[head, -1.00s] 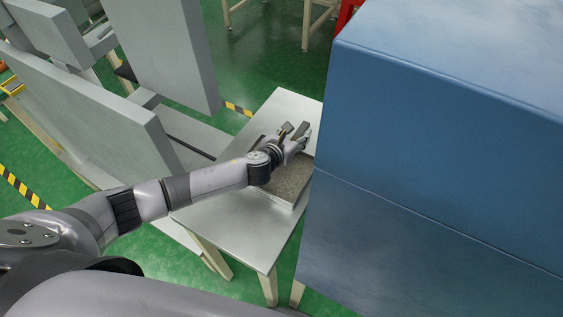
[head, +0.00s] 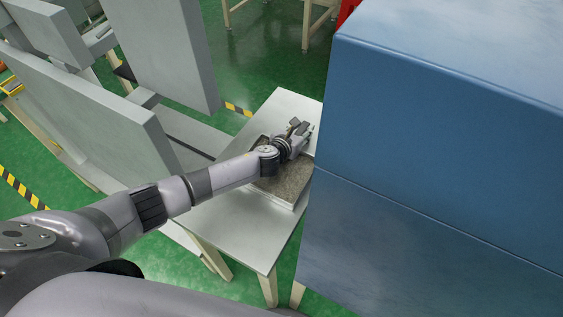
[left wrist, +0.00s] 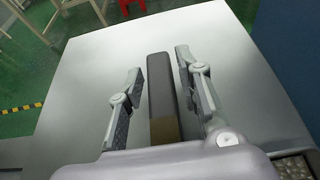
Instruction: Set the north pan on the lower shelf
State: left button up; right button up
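A square pan with a pale rim and grainy brown contents (head: 288,184) rests on the pale metal table. A corner of it shows at the bottom right of the left wrist view (left wrist: 293,169). I cannot read any mark naming it the north pan. My left gripper (head: 303,129) is over the pan's far side, and my forearm hides part of the pan. In the left wrist view the gripper (left wrist: 161,88) is open. A dark bar, seemingly a handle (left wrist: 162,85), lies between its fingers, with a gap on each side. My right gripper is not in view. I cannot identify the lower shelf.
A large blue cabinet (head: 440,130) stands close on the right of the table (head: 225,220). Grey upright panels (head: 90,120) stand on the left. The table's near end is clear. Green floor with striped tape lies around.

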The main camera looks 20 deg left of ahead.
pick_arm(q)
grip_shut()
dwell(0.6)
